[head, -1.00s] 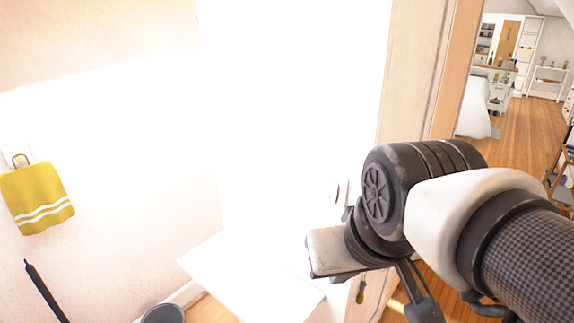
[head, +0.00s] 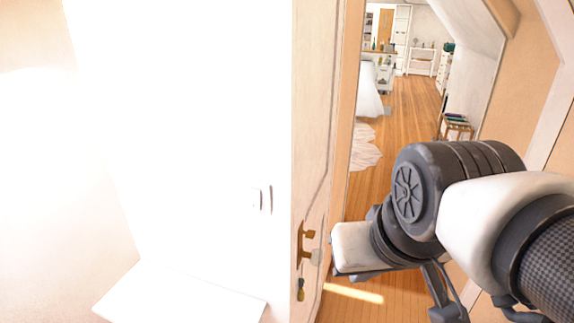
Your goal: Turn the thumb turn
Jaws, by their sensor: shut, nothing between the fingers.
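A small pale fitting (head: 262,198), which looks like the thumb turn on its plate, sits on the glaring white face of the door (head: 210,120). Its exact shape and angle are washed out. My gripper (head: 447,308) is the dark part at the lower right, below my wrist, partly cut by the bottom edge. It is shut and empty. It is to the right of and lower than the fitting, clearly apart from it in the picture.
A white flat panel (head: 180,295) juts out at lower left. Open wooden floor (head: 410,110) lies beyond the doorway.

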